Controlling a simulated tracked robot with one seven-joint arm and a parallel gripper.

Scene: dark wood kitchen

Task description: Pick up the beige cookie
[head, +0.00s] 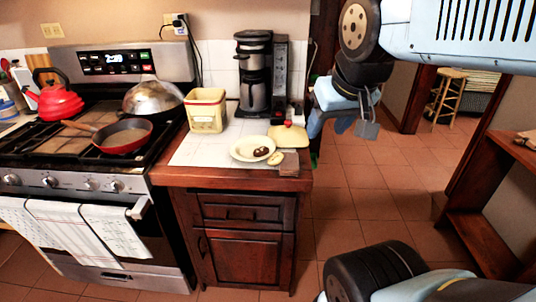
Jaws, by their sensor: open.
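The beige cookie (275,158) appears as a small pale oval at the right front rim of a white plate (239,149) on the counter; I cannot tell whether it lies fully on the plate. Dark brown cookies (261,151) sit on the plate just left of it. My gripper (345,128) is to the right of the counter, above the floor, open and empty. It is apart from the cookie, and points downward.
A coffee maker (257,78), a cream canister (207,110) and a yellowish board (288,137) stand around the plate. A brown block (289,164) lies at the counter's front right corner. The stove with a red pan (122,136) is left.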

